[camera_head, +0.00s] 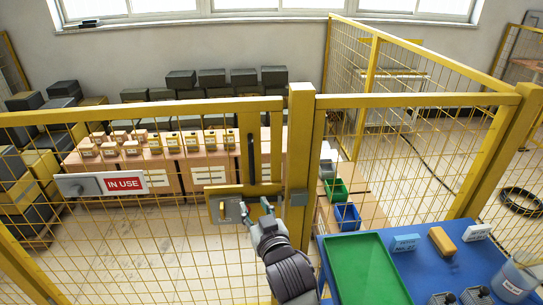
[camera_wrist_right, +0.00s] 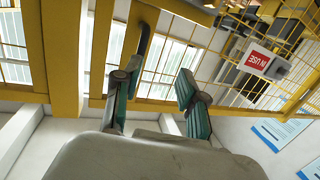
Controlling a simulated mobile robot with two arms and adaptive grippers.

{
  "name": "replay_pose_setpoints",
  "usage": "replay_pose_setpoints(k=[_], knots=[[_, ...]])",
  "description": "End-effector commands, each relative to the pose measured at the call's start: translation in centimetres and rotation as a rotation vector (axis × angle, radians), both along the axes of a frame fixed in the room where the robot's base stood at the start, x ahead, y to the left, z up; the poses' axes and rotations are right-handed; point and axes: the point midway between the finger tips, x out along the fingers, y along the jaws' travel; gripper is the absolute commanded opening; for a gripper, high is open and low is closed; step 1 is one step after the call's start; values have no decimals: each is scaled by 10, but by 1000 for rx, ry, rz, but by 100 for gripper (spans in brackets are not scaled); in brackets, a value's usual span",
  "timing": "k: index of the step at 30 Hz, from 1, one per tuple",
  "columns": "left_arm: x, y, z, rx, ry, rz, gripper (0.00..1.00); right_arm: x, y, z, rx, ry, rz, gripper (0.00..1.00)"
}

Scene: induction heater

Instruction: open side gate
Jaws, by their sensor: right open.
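The side gate (camera_head: 150,112) is a yellow frame with wire mesh, left of a thick yellow post (camera_head: 301,140). It appears shut against the post. A yellow latch plate (camera_head: 222,191) with a small yellow knob sits low near its post-side edge. A dark vertical handle (camera_head: 251,160) is above it and also shows in the wrist view (camera_wrist_right: 145,45). My right gripper (camera_head: 255,206) is at the latch plate, below the handle. In the wrist view its greenish fingers (camera_wrist_right: 155,92) are apart with nothing between them. Whether they touch the plate cannot be told. My left gripper is out of view.
An "IN USE" sign (camera_head: 101,184) hangs on the mesh at left. Behind the gate are stacked boxes (camera_head: 210,170). At front right, a blue table (camera_head: 405,268) bears a green tray (camera_head: 362,270) and small blocks. Fence panels (camera_head: 420,130) stand at right.

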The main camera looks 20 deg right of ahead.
Motion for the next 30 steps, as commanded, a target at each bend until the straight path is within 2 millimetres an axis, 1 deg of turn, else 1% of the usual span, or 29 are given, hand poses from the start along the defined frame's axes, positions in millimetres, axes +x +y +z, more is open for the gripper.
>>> replay_pose_setpoints(k=[1,3,6,8,11,14,21,24,27,30], knots=[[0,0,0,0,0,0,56,-4,-5,26,9,-45,-16,41],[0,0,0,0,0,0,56,-8,-10,46,15,-82,-31,41],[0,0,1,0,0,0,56,-8,-13,60,19,-105,-40,41],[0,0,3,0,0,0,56,-5,-14,62,19,-108,-41,41],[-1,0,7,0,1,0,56,8,-15,63,18,-107,-41,41],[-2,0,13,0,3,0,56,28,-16,63,17,-107,-40,41],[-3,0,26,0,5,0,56,80,-20,63,17,-105,-39,41],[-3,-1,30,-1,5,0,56,98,-22,63,19,-106,-39,41],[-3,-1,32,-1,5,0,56,112,-23,61,19,-105,-39,41],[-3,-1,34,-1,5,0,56,121,-24,60,18,-105,-39,41]])
